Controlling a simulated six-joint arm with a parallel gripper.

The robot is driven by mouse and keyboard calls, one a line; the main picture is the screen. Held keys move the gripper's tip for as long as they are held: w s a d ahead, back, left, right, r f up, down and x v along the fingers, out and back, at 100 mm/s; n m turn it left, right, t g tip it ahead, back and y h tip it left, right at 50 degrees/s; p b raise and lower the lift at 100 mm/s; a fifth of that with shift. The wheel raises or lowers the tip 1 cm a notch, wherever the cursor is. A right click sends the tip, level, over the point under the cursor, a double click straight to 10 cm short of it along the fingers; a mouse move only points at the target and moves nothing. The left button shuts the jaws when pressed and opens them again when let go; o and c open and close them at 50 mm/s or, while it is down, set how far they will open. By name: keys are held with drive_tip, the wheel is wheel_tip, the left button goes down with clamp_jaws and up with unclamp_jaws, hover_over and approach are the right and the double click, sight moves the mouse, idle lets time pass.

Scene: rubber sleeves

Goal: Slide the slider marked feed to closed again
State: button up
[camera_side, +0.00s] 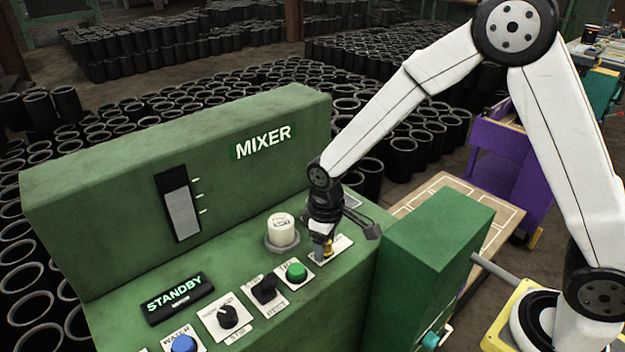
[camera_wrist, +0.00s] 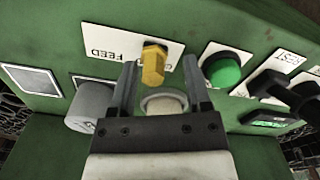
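The feed slider is a yellow knob (camera_wrist: 154,64) on a white plate (camera_wrist: 105,42) marked FEED, which reads upside down in the wrist view. The knob stands near the plate's right end in that view; small lettering beside it is partly hidden. My gripper (camera_wrist: 160,72) is open, with a finger on either side of the knob and a visible gap to each. In the side view my gripper (camera_side: 324,243) points down at the plate, and a bit of the yellow knob (camera_side: 329,248) shows at its tips. I cannot tell the exact height of the fingertips.
A green button (camera_side: 296,272), a black switch (camera_side: 264,290), a black dial (camera_side: 228,316) and a blue button (camera_side: 184,344) line the green mixer panel. A white capped cylinder (camera_side: 282,230) stands close to my gripper. The display (camera_side: 178,298) reads STANDBY. A green box (camera_side: 440,245) rises on the right.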

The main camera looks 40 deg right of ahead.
drive_tip(key=shift+d+r, duration=0.1)
drive_tip(key=shift+r, duration=3.8)
drive_tip(key=shift+s, duration=0.1)
drive_tip(key=s+d+m+t, duration=0.1)
drive_tip(key=s+d, duration=0.2)
drive_tip(key=s, duration=0.1)
drive_tip(key=s+d+f+m, duration=0.1)
drive_tip(key=s+d+m, duration=0.1)
drive_tip(key=s+d, duration=0.1)
drive_tip(key=s+d+f+m+t, duration=0.1)
drive_tip(key=s+d, duration=0.2)
drive_tip(key=s, duration=0.1)
drive_tip(key=shift+s+m+t, duration=0.3)
drive_tip(key=shift+s, duration=0.1)
